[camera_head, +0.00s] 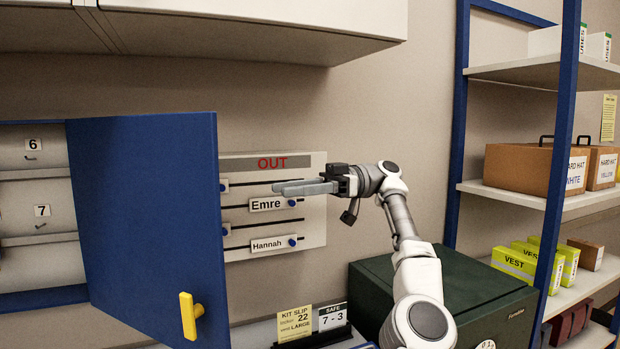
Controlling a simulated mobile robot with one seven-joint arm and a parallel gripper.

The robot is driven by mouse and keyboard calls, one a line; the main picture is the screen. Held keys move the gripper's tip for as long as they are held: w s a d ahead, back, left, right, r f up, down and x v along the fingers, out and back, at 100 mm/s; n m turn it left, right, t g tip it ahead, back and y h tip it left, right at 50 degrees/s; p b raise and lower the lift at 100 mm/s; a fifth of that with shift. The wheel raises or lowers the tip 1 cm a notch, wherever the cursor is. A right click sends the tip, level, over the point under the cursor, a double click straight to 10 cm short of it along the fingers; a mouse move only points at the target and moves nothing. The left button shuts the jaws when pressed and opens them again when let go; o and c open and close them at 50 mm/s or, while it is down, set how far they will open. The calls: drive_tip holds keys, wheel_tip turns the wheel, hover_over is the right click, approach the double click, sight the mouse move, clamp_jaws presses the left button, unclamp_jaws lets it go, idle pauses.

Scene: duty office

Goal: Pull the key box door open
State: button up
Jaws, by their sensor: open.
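The key box door (145,215) is a blue panel that stands swung out from the key box (40,185) on the left. Its yellow handle (189,315) is near the lower right corner of the door. Inside the box, numbered hooks 6 and 7 show. The door hides the right part of the box. My gripper (290,188) is open and empty, to the right of the door and apart from it. It points left in front of the OUT board (312,229), well above and to the right of the yellow handle.
A white cabinet (230,30) hangs above. A dark green safe (490,290) stands under my arm. A sign stand (312,337) with kit slip and safe cards is at the bottom middle. A blue-framed shelf (530,190) with boxes and vests is on the right.

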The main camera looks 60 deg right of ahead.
drive_tip(key=p+v, duration=0.3)
drive_tip(key=p, duration=0.4)
drive_tip(key=shift+s+d+r, duration=0.1)
drive_tip(key=shift+s+d, duration=0.05)
drive_tip(key=shift+d, duration=0.15)
drive_tip(key=shift+p, duration=0.35)
